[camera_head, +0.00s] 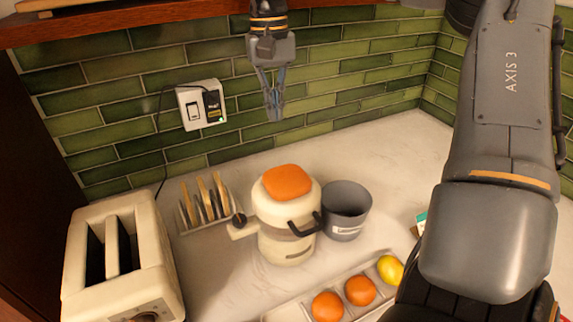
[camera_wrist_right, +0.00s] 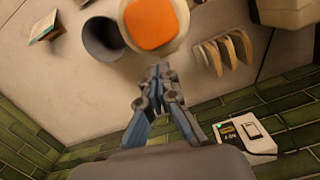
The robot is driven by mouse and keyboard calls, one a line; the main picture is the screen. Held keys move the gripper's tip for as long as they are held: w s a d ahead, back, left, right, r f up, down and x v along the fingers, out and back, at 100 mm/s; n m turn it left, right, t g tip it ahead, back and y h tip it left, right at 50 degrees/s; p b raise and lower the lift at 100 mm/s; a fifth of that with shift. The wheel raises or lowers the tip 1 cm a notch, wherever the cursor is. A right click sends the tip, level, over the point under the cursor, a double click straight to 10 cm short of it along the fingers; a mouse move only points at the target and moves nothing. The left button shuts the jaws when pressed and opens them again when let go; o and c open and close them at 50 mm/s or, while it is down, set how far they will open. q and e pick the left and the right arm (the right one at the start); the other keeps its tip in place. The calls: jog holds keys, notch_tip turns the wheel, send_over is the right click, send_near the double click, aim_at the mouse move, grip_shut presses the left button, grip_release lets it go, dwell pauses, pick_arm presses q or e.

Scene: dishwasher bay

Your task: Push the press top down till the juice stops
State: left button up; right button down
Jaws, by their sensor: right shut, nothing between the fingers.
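The juice press (camera_head: 288,235) is a cream appliance on the counter with a dark handle at its front and a spout-like knob at its left. Its orange press top (camera_head: 287,182) sits on the upper rim and also shows in the right wrist view (camera_wrist_right: 152,22). Whether juice flows cannot be seen. My right gripper (camera_head: 274,118) is shut and empty, pointing down above and behind the press, apart from the top. Its fingertips also show in the right wrist view (camera_wrist_right: 158,72). My left gripper is not in view.
A grey cup (camera_head: 346,212) stands right of the press. A toast rack (camera_head: 205,208) and toaster (camera_head: 120,260) are to the left. Oranges (camera_head: 328,306) and a lemon (camera_head: 390,269) lie in a front tray. A wall socket (camera_head: 202,104) is behind.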

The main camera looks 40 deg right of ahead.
aim_at(285, 176)
jog(key=s+f+m+p, duration=0.1)
jog(key=m, duration=1)
jog(key=s+f+m+p, duration=0.1)
jog(key=m+p, duration=0.1)
jog(key=m, duration=0.9)
jog(key=s+a+f+m+p, duration=0.1)
jog(key=m+p, duration=0.1)
jog(key=m, duration=1)
jog(key=shift+s+f, duration=0.2)
jog(key=shift+f, duration=0.05)
jog(key=shift+f, duration=0.15)
jog(key=shift+s+a+f+b, duration=0.15)
jog(key=shift+f+b, duration=0.55)
jog(key=shift+f, duration=1)
jog(key=shift+s+f+b, duration=0.15)
jog(key=shift+f+b, duration=0.55)
jog(key=shift+f, duration=0.95)
